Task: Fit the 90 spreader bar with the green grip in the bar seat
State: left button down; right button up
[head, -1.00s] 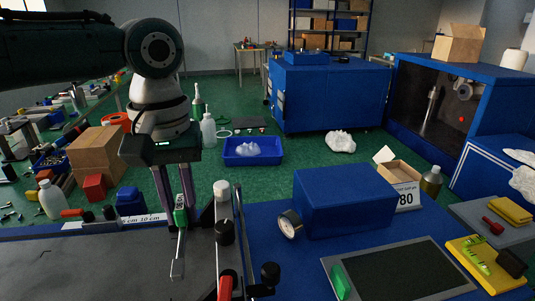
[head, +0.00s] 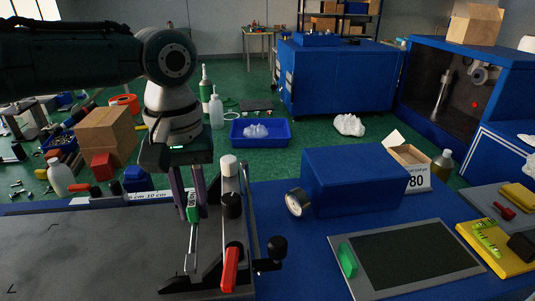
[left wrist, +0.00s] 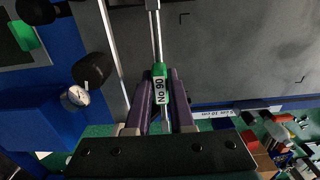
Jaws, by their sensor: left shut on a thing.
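My left gripper (head: 190,205) is shut on the green grip (head: 193,207) of the 90 spreader bar (head: 192,238). The bar's metal rods point down toward the grey bench plate (head: 90,250). In the left wrist view, the grip with its "No 90" label (left wrist: 161,92) sits between the purple fingers (left wrist: 160,105), and the rods run upward in the picture. The bar's lower end is close to a black bracket (head: 178,284) beside the fixture with the red lever (head: 229,270); I cannot tell whether they touch. The bar seat is not clearly identifiable. My right gripper is not in view.
Further right are a round gauge (head: 297,202), a blue box (head: 355,178) and a dark pad (head: 410,262). The grey plate's left part is clear.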

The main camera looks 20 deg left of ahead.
aim_at(197, 224)
pick_arm(q)
jog(key=shift+f, duration=0.6)
dwell(0.3)
jog(key=shift+p, duration=0.75)
dwell(1.1)
jog(key=shift+f+b, duration=1.15)
jog(key=shift+f, duration=0.55)
jog(key=c, duration=0.7)
grip_release()
notch_tip(197, 224, up, 10)
jog(key=shift+p, duration=0.45)
